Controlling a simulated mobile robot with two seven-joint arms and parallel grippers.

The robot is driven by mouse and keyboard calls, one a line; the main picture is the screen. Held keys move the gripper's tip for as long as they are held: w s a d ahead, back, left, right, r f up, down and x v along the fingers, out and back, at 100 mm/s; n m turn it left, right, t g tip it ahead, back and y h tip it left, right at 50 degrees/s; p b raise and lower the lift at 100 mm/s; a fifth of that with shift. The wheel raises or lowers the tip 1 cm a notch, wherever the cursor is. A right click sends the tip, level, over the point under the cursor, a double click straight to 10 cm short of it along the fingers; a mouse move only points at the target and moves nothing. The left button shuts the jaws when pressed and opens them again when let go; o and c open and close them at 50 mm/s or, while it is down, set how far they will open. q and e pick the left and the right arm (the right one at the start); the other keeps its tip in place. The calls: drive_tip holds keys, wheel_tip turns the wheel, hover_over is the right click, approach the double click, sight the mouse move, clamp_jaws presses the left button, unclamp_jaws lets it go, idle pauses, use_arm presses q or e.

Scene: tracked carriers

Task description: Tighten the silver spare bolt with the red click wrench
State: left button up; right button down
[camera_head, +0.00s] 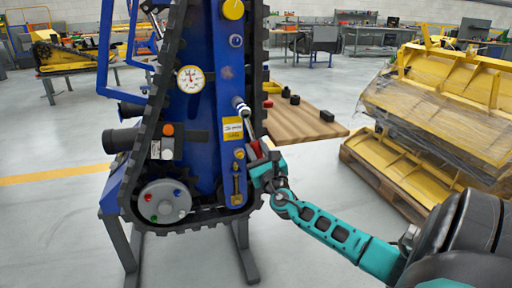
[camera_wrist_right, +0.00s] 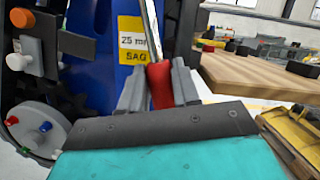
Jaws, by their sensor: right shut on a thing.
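The red click wrench (camera_head: 254,148) has a red handle and a silver shaft. The shaft slants up and left along the blue carrier (camera_head: 206,95). Its upper end meets a silver round bolt head (camera_head: 239,102) on the carrier's right plate; I cannot tell whether it is fitted on it. My right gripper (camera_head: 259,160) is shut on the red handle. In the right wrist view the handle (camera_wrist_right: 161,86) stands between the two grey fingers (camera_wrist_right: 159,88), with the shaft rising out of the top of the picture. My left gripper is not in view.
A black track (camera_head: 155,110) runs around the carrier. A gauge (camera_head: 190,78) and a yellow label (camera_head: 233,129) sit on its face. A wooden table (camera_head: 300,122) with small dark blocks stands behind to the right. Wrapped yellow parts (camera_head: 440,100) stand farther right.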

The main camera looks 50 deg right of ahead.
drive_tip(key=shift+s+a+r+p, duration=0.1)
drive_tip(key=shift+s+a+p, duration=0.2)
drive_tip(key=shift+s, duration=0.25)
drive_tip(key=shift+s+a+p, duration=0.15)
drive_tip(key=shift+s+a, duration=0.1)
drive_tip(key=shift+s, duration=0.25)
